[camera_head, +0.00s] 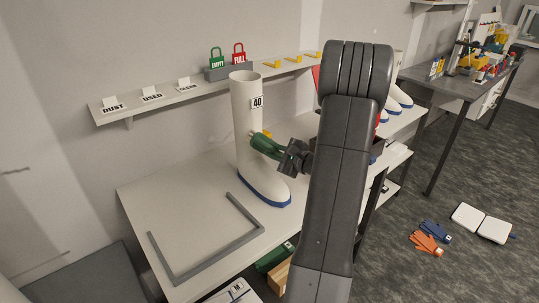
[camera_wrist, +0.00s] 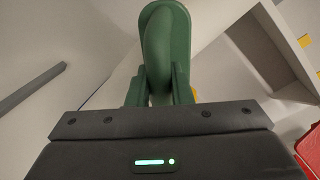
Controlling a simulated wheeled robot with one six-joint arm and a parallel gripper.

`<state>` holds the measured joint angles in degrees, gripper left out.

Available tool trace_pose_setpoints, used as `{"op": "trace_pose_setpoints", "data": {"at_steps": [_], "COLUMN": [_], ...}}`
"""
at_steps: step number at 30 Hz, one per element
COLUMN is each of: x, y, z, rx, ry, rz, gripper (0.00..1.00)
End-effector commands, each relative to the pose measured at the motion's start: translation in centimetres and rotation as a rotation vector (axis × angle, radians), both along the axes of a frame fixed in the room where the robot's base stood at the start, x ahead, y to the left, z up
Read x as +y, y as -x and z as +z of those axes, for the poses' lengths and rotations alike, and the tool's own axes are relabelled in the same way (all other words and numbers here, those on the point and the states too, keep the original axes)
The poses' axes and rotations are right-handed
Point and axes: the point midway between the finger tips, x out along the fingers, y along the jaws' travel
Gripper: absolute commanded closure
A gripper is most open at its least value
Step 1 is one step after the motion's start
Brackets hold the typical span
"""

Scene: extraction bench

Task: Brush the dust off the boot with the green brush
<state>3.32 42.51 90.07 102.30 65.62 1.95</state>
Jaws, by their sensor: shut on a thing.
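A tall white boot (camera_head: 247,122) with a blue sole and a "40" label stands upright on the white bench (camera_head: 180,193). My gripper (camera_head: 284,157) is shut on the green brush (camera_head: 265,145) and holds it beside the boot's shaft, on the right, above the foot. In the wrist view the green brush (camera_wrist: 165,45) lies between the two fingers of my gripper (camera_wrist: 160,90). I cannot tell whether the brush touches the boot.
A wall shelf (camera_head: 185,92) behind carries small labels "DUST", "USED" and "CLEAN" and a grey holder (camera_head: 229,71) with green and red tags. More white boots (camera_head: 399,97) stand to the right behind my arm.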

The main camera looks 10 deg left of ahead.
Motion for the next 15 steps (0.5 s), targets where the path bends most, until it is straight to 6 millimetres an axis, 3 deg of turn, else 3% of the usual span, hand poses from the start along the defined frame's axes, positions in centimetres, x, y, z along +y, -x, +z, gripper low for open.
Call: {"op": "trace_pose_setpoints", "data": {"at_steps": [6, 15], "x": [-1.04, -0.68], "y": [-1.21, -1.17], "z": [-0.06, -0.05], "rx": [0.0, -0.001], "ry": [0.001, 0.0], "rz": [-0.001, 0.001], "gripper": [0.99, 0.99]}}
